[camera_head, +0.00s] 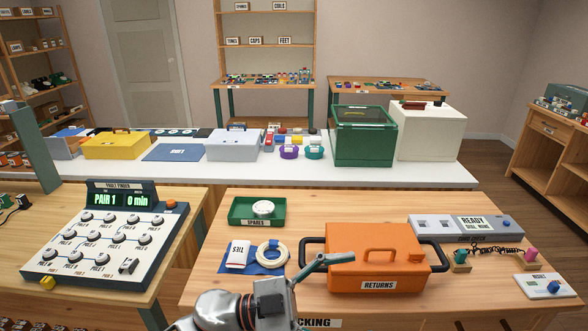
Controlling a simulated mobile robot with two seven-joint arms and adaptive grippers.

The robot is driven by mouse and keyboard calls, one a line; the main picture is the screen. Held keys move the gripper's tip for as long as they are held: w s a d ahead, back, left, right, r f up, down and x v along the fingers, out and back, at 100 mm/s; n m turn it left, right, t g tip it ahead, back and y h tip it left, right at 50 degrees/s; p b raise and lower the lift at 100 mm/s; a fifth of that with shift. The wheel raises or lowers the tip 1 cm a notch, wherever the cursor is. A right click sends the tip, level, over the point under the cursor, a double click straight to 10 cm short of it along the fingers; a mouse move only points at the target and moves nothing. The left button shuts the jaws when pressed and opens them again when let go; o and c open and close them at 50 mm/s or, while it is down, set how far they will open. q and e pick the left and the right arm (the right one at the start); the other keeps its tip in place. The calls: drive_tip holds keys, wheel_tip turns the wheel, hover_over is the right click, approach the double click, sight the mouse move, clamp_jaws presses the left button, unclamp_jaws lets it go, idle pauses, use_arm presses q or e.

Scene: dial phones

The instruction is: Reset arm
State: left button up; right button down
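My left gripper (340,259) comes in from the bottom edge, with its grey arm at the lower left and its teal finger part pointing right. It is in front of the left handle side of the orange RETURNS case (350,273), which is closed and stands on the near wooden table. I cannot tell whether the finger part touches the case or only overlaps it in view. The fingers are seen from the side, so their gap is hidden. Nothing is visibly held. My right gripper is not in view.
A green SPARES tray (240,220) and a white cable coil (271,254) lie left of the case. A READY console (465,228) and a small white RESET panel (546,285) are to its right. The FAULT FINDER panel (75,261) stands on the left table.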

use_arm(q)
drive_tip(key=w+a+f+n+t+y, duration=0.4)
drive_tip(key=a+f+n+t+y, duration=0.15)
drive_tip(key=a+n+t, duration=0.2)
drive_tip(key=w+a+f+n+t+y, duration=0.3)
drive_tip(key=a+f+n+t+y, duration=0.1)
drive_tip(key=a+f+n+t, duration=0.3)
drive_tip(key=s+a+f+n+g+y, duration=0.1)
drive_tip(key=s+a+f+y, duration=0.1)
drive_tip(key=s+a+f, duration=0.2)
drive_tip(key=s+a+f+n+g+y, duration=0.1)
drive_tip(key=s+a+f, duration=0.4)
drive_tip(key=f, duration=0.5)
drive_tip(key=s+a+f+n+g+y, duration=0.2)
drive_tip(key=s+a+f+y, duration=0.3)
drive_tip(key=f, duration=0.3)
drive_tip(key=shift+a, duration=0.9)
drive_tip(key=shift+y, duration=0.25)
